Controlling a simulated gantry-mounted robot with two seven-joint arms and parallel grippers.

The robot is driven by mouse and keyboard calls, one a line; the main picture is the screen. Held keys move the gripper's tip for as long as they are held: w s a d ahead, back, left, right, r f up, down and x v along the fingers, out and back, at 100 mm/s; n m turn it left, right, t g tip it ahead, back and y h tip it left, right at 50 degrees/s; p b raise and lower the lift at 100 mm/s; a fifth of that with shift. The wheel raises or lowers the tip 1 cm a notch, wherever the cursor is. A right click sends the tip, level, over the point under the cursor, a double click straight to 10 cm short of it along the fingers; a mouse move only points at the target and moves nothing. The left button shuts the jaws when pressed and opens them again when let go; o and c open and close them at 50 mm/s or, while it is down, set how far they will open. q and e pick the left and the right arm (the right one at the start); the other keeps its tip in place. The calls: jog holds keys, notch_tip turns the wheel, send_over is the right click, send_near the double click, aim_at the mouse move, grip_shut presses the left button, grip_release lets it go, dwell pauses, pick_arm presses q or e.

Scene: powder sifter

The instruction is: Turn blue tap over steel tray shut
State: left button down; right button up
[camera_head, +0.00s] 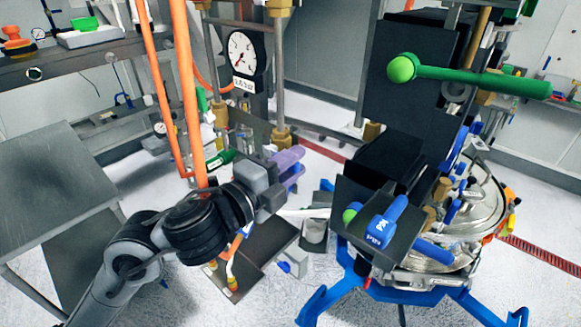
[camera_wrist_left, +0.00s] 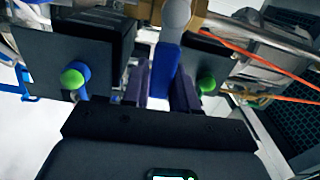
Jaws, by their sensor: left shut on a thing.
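My left gripper (camera_head: 289,163) has purple fingers and reaches from the lower left to the middle of the head view. It is shut on the blue tap, whose blue handle (camera_head: 293,178) shows partly at the fingers. In the left wrist view, the tap's blue handle (camera_wrist_left: 165,70) stands between the two purple fingers (camera_wrist_left: 161,90), below a round grey metal end. The tap's body is largely hidden in the head view. A grey metal tray (camera_head: 268,247) lies lower down, partly hidden by my left arm. My right gripper is not in view.
A machine with a dark panel (camera_head: 405,85), a green lever (camera_head: 480,80) and blue handles (camera_head: 385,222) stands to the right on blue legs (camera_head: 345,290). Orange pipes (camera_head: 187,90) and a dial gauge (camera_head: 241,52) rise behind my arm. A grey table (camera_head: 50,180) stands left.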

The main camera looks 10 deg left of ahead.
pick_arm(q)
jog(key=shift+f+m, duration=0.2)
jog(key=shift+m, duration=0.1)
dwell(0.4)
jog(key=c, duration=1)
grip_release()
jog(key=shift+o, duration=0.2)
jog(key=shift+s+a, duration=0.1)
jog(key=v, duration=1)
jog(key=shift+s, duration=0.25)
jog(key=shift+a+f, duration=0.1)
jog(key=shift+f, duration=0.05)
